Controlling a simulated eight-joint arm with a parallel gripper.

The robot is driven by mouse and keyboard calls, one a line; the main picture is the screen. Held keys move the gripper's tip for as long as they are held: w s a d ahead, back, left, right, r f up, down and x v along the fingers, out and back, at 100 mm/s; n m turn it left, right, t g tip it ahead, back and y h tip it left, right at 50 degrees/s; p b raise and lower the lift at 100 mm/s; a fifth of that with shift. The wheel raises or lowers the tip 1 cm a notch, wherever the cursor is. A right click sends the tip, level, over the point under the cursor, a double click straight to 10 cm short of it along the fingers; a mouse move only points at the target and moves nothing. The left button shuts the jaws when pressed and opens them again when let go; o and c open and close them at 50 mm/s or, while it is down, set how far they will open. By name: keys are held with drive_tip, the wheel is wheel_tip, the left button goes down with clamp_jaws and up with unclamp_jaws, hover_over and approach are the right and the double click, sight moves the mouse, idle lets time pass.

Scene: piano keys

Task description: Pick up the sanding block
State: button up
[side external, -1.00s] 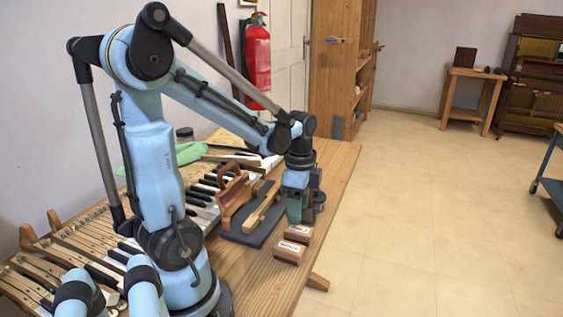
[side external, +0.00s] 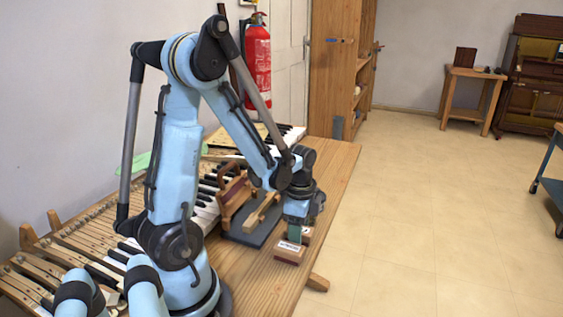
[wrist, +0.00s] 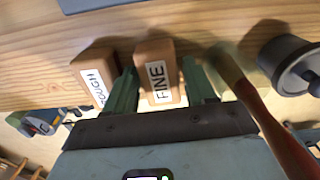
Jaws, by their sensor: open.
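Two brown wooden sanding blocks with white labels lie side by side on the wooden bench. In the wrist view, the block labelled FINE (wrist: 158,72) sits between my two green fingers, and the block labelled ROUGH (wrist: 96,76) is just outside the left finger. My gripper (wrist: 161,78) is open and points down over the FINE block, with gaps on both sides. In the side view my gripper (side external: 294,232) is low over the farther block (side external: 306,236), partly hiding it. The nearer block (side external: 290,252) shows clear of the fingers.
In the wrist view, a brush with a reddish handle (wrist: 272,128) lies close to my right finger, beside a dark round lidded can (wrist: 285,66). A dark mat (side external: 245,236) with wooden pieces and a row of piano keys (side external: 205,213) lie left of the blocks.

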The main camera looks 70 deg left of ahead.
drive_tip(key=c, duration=0.7)
drive_tip(key=shift+c, duration=0.2)
drive_tip(key=shift+r, duration=0.15)
drive_tip(key=shift+r, duration=0.5)
wheel_tip(320, 180, up, 3)
drive_tip(key=shift+d+r, duration=0.1)
drive_tip(key=shift+d, duration=0.05)
drive_tip(key=s+d+r, duration=0.1)
drive_tip(key=d+r, duration=0.5)
drive_tip(key=d, duration=0.5)
drive_tip(key=shift+s+d+r, duration=0.15)
drive_tip(key=shift+r, duration=0.1)
